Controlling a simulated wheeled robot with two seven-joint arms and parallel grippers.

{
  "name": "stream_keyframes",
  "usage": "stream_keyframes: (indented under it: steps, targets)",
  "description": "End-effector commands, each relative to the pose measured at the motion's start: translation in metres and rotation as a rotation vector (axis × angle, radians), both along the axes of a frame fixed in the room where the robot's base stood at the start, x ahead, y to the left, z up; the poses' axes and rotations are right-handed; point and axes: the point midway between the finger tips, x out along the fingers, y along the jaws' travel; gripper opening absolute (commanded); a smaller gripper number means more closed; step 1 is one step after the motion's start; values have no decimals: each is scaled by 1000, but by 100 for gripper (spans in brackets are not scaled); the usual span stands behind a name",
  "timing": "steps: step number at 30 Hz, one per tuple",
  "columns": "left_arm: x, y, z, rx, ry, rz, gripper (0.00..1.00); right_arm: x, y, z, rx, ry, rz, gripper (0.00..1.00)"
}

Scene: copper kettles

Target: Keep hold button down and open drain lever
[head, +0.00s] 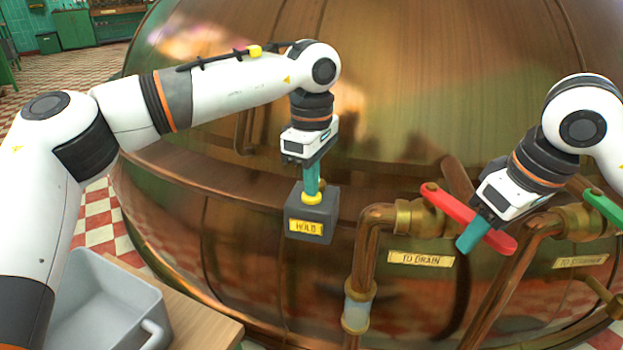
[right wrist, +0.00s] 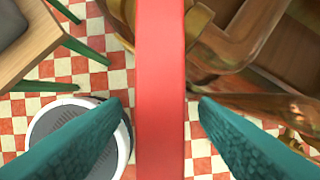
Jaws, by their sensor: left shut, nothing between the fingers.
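The yellow hold button (head: 311,198) sits on top of a dark grey box (head: 325,214) labelled HOLD on the kettle. My left gripper (head: 311,190) is shut and empty, pointing down with its fingertips on the button. The red drain lever (head: 458,213) slants down to the right from its brass valve, above the TO DRAIN plate (head: 421,258). My right gripper (head: 473,237) is at the lever's lower part. In the right wrist view the lever (right wrist: 160,90) runs between the open fingers (right wrist: 160,107), with a gap on each side.
The large copper kettle (head: 400,90) fills the back. A green lever (head: 604,208) is at the right edge, above another labelled plate (head: 580,262). Copper pipes (head: 368,250) run below the valves. A grey tub (head: 130,292) stands on a wooden table at lower left.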

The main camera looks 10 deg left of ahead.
Motion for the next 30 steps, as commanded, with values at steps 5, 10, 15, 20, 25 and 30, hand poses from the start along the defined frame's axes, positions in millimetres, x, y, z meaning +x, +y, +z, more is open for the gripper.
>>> stream_keyframes:
  steps: [5, 10, 15, 20, 25, 30]
  targets:
    - [0, 0, 0, 1, 0, 1, 0, 0, 0, 0, -1, 1, 0, 55]
    - [0, 0, 12, 0, 0, 0, 0, 0, 0, 13, 0, 0, 0, 55]
    - [0, 0, 27, 0, 0, 0, 0, 0, 0, 27, -1, 1, 0, 55]
    - [0, 0, 39, -1, 1, 0, 0, 0, 0, 40, -1, 1, 0, 55]
    - [0, 0, 53, -1, 0, 0, 0, 0, 0, 53, -1, 1, 0, 55]
    - [0, 0, 67, 0, 0, 0, 0, 0, 0, 66, -1, 1, 0, 55]
